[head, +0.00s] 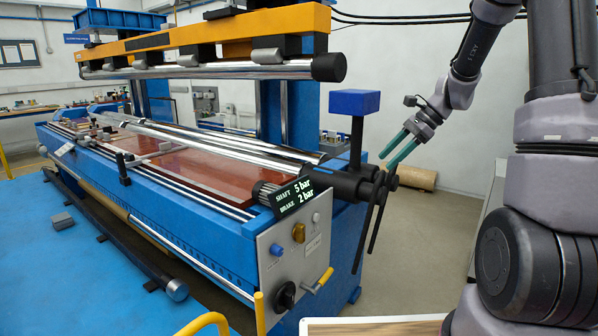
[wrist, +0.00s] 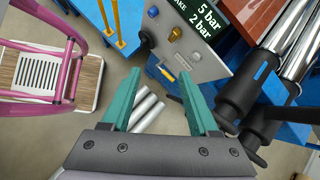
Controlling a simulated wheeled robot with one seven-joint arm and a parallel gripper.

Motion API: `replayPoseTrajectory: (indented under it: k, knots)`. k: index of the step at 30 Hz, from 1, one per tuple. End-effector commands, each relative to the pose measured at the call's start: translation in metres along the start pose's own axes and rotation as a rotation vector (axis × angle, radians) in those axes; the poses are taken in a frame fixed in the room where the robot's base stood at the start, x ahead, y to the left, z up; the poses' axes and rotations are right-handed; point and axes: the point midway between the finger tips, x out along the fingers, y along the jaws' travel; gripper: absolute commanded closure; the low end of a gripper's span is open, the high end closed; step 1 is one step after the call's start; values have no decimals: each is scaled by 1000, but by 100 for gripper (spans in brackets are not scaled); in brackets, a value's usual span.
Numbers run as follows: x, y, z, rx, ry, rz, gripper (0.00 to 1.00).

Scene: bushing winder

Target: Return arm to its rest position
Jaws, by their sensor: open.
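My gripper (head: 398,148) is at the end of my arm, right of the blue bushing winder (head: 210,232) in the head view. Its two green fingers are apart with nothing between them. In the wrist view my gripper (wrist: 160,95) is open over the floor, with the winder's control panel (wrist: 185,45) beyond it. The black handle bars (head: 376,215) at the winder's end hang just below and left of the fingers in the head view; I cannot tell whether they touch.
A display (head: 297,195) reads shaft 5 bar, brake 2 bar. A blue block (head: 354,102) stands on a black post near my gripper. Silver cylinders (wrist: 147,108) lie beyond the fingers. A pink frame (wrist: 75,50) is at left in the wrist view.

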Motion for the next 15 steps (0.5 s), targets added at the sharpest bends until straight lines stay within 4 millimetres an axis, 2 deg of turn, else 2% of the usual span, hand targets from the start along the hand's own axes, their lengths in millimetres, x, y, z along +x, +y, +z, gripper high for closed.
replayPoseTrajectory:
  k: [1, 6, 15]
  knots:
    - [-14, 10, 18, -84, 41, -9, 39]
    - [-51, 46, 60, -349, 178, -24, 39]
    - [-104, 120, 111, -800, 429, -56, 39]
